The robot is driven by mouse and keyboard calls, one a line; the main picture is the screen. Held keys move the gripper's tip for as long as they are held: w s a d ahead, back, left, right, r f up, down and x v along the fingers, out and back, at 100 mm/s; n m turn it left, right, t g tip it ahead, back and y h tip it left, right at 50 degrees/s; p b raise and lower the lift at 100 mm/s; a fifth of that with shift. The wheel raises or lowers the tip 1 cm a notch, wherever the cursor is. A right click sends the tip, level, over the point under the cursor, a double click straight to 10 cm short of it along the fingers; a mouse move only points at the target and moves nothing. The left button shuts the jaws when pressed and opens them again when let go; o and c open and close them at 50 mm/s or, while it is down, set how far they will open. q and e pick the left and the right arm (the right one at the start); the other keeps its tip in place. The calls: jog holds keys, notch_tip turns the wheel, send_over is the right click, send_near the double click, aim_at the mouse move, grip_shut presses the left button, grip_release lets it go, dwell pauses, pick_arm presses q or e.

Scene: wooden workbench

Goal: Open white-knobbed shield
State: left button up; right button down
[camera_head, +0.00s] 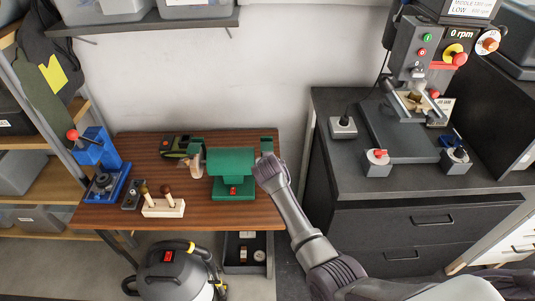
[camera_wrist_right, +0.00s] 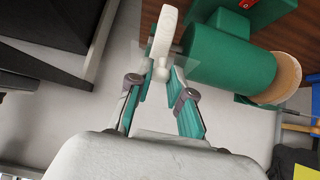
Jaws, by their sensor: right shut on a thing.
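The green machine (camera_head: 232,172) stands on the wooden workbench, with a round tan wheel (camera_head: 195,162) at its left end. My right arm reaches in from the lower right of the head view, and its wrist is beside the machine's right end. In the right wrist view, my right gripper (camera_wrist_right: 160,75) is shut on a white knob (camera_wrist_right: 164,32) beside the green housing (camera_wrist_right: 225,60). A clear, see-through sheet, seemingly the shield (camera_wrist_right: 197,66), shows faintly around the fingertips; its full outline and angle cannot be made out. My left gripper is not in view.
A dark cabinet (camera_head: 400,215) with a drill press stands to the right. A vacuum (camera_head: 175,272) sits below the bench.

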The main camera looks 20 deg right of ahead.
jog(key=shift+w+r+g+p, duration=0.25)
jog(key=shift+r+g+p, duration=0.45)
jog(key=shift+g, duration=0.1)
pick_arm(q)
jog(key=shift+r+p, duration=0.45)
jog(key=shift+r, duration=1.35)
pick_arm(e)
jog(key=shift+w+d+r+g+y, duration=0.15)
jog(key=shift+g+y, duration=0.1)
jog(key=shift+g, duration=0.25)
jog(key=shift+w+a+r+g+y, duration=0.1)
jog(key=shift+g+y, duration=0.15)
jog(key=shift+g, duration=0.25)
jog(key=shift+d, duration=0.1)
jog(key=c, duration=1.1)
grip_release()
jog(key=shift+w, duration=0.1)
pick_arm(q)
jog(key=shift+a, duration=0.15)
pick_arm(e)
jog(key=v, duration=1.2)
